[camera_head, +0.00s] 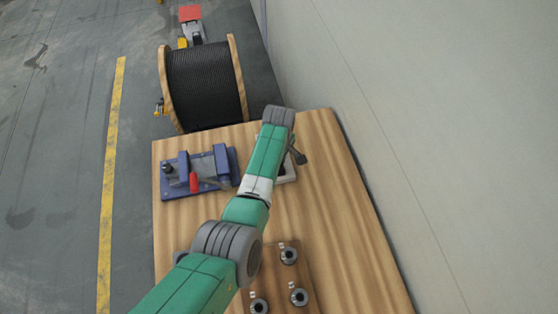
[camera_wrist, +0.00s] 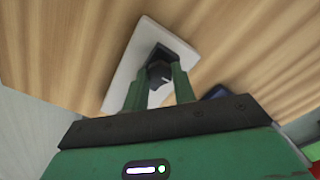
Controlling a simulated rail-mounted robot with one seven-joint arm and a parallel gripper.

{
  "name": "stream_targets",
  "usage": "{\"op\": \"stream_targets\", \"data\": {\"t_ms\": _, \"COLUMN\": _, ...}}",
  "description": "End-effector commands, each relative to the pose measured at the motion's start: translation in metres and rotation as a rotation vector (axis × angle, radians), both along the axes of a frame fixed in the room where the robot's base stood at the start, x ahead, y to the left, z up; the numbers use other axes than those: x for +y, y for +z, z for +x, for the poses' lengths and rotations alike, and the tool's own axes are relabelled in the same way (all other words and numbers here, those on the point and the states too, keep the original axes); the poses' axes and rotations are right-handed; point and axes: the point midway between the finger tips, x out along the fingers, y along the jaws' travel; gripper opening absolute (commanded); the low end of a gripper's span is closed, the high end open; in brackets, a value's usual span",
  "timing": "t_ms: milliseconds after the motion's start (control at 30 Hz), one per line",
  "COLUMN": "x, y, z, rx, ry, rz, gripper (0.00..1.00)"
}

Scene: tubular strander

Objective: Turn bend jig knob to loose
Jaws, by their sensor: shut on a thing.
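A black knob (camera_wrist: 160,72) stands on a white plate (camera_wrist: 122,84) in the wrist view. My gripper (camera_wrist: 160,80) has its two green fingers on either side of the knob and is shut on it. A pale marking shows on the knob, but I cannot read it or tell the knob's setting. In the head view the pale plate (camera_head: 289,176) shows only in part on the wooden table, beside my forearm.
A blue fixture (camera_head: 215,170) with a red handle (camera_head: 194,182) sits on the wooden table (camera_head: 335,220), left of my arm. Several metal fittings (camera_head: 298,297) stand on a board at the front. A cable reel (camera_head: 205,85) stands beyond the table. The table's right side is clear, with a wall beyond.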

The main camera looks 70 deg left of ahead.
Motion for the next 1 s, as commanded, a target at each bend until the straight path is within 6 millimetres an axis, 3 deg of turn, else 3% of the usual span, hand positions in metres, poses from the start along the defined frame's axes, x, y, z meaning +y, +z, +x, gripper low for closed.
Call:
{"op": "stream_targets", "data": {"t_ms": 500, "x": 0.001, "y": 0.001, "z": 0.000, "rx": 0.000, "ry": 0.016, "rz": 0.001, "gripper": 0.04}}
{"op": "stream_targets", "data": {"t_ms": 533, "x": 0.001, "y": 0.001, "z": 0.000, "rx": -0.001, "ry": 0.016, "rz": 0.001, "gripper": 0.32}}
{"op": "stream_targets", "data": {"t_ms": 600, "x": 0.001, "y": 0.001, "z": 0.000, "rx": -0.001, "ry": 0.016, "rz": 0.001, "gripper": 0.46}}
{"op": "stream_targets", "data": {"t_ms": 867, "x": 0.000, "y": 0.001, "z": 0.000, "rx": 0.000, "ry": 0.015, "rz": 0.000, "gripper": 0.48}}
{"op": "stream_targets", "data": {"t_ms": 1000, "x": 0.001, "y": 0.018, "z": 0.001, "rx": -0.002, "ry": 0.015, "rz": 0.003, "gripper": 0.48}}
